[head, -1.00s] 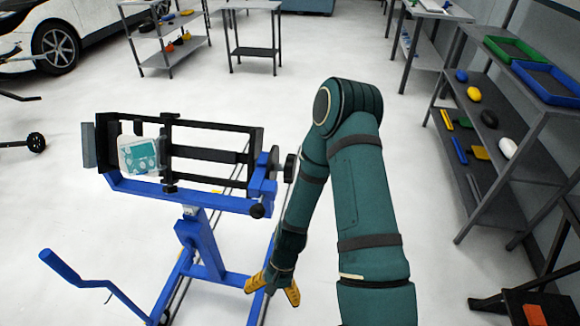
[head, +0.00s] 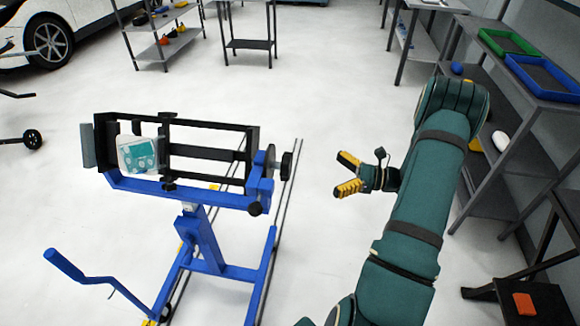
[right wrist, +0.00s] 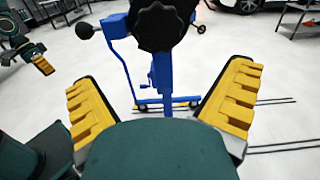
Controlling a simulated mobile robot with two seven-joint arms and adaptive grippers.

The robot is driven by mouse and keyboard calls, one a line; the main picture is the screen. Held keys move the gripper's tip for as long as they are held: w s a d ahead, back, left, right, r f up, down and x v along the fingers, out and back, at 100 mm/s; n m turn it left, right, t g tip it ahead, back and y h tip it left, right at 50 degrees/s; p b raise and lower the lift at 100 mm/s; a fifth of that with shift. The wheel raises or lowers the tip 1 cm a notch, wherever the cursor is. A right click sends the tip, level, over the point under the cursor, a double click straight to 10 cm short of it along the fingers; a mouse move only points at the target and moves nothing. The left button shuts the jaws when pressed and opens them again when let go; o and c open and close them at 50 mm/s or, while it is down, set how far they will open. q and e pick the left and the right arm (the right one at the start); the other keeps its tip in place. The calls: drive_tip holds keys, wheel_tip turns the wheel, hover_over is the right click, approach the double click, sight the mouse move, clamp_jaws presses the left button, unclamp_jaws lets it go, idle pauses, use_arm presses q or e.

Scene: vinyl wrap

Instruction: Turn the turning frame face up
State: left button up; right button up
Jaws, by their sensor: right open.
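The turning frame (head: 205,124) is a black rectangular frame on a blue stand (head: 205,245), with its open face toward the head camera. A pale part with a teal patch (head: 139,155) is clamped at its left end. A black knob (head: 287,166) sits on its right end; the knob (right wrist: 160,24) also shows at the top of the right wrist view. My right gripper (head: 338,173) is open and empty, right of the knob and apart from it, fingers pointing at it. My left gripper (right wrist: 43,65) shows small at the left of the right wrist view; its opening is unclear.
A blue crank handle (head: 85,275) sticks out at the stand's lower left. Shelves with a green tray (head: 508,42) and a blue tray (head: 545,78) stand on the right, close to my right arm. The floor between stand and shelves is clear.

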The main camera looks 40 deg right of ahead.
sight(291, 168)
drive_tip(key=x, duration=1.3)
drive_tip(key=shift+s+a+b, duration=0.1)
drive_tip(key=shift+b, duration=0.25)
drive_tip(key=c, duration=1.1)
